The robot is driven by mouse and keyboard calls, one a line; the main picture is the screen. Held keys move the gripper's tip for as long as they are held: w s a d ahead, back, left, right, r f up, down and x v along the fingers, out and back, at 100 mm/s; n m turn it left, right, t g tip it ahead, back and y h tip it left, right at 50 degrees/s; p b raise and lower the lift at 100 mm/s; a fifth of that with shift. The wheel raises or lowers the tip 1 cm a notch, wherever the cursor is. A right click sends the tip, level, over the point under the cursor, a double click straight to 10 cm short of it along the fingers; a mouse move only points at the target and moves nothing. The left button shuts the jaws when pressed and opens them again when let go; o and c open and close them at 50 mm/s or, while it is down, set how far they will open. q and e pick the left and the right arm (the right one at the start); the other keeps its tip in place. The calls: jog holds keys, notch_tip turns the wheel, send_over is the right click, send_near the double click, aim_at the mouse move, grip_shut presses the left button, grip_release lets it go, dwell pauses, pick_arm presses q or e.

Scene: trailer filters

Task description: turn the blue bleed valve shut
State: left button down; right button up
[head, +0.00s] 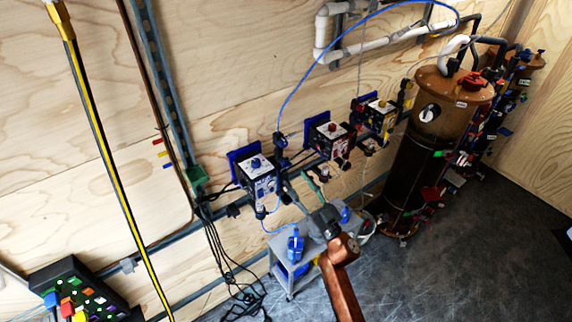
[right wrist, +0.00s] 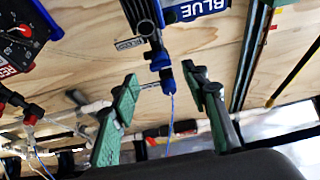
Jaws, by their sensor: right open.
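The blue-marked unit (head: 257,175) is a white box with a blue knob on the plywood wall. In the right wrist view its blue label (right wrist: 195,8) reads "BLUE". A dark fitting with blue ends (right wrist: 161,62) hangs beside the label, with a thin blue tube below; it looks like the blue bleed valve, but its handle position is unclear. My right gripper (head: 301,184) has green fingers and is open just right of the blue unit. In the right wrist view the open fingers (right wrist: 162,86) stand on either side of the fitting's lower end, with no clear contact. My left gripper is out of view.
A red-knobbed unit (head: 331,135) and a yellow-marked unit (head: 380,114) stand further right on the wall. A grey cart (head: 293,258) with blue items is below. A large brown tank (head: 427,145) stands at right. Black cables hang left of the cart.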

aim_at(286, 162)
jog(key=x, duration=0.7)
jog(key=shift+w+a+r, duration=0.2)
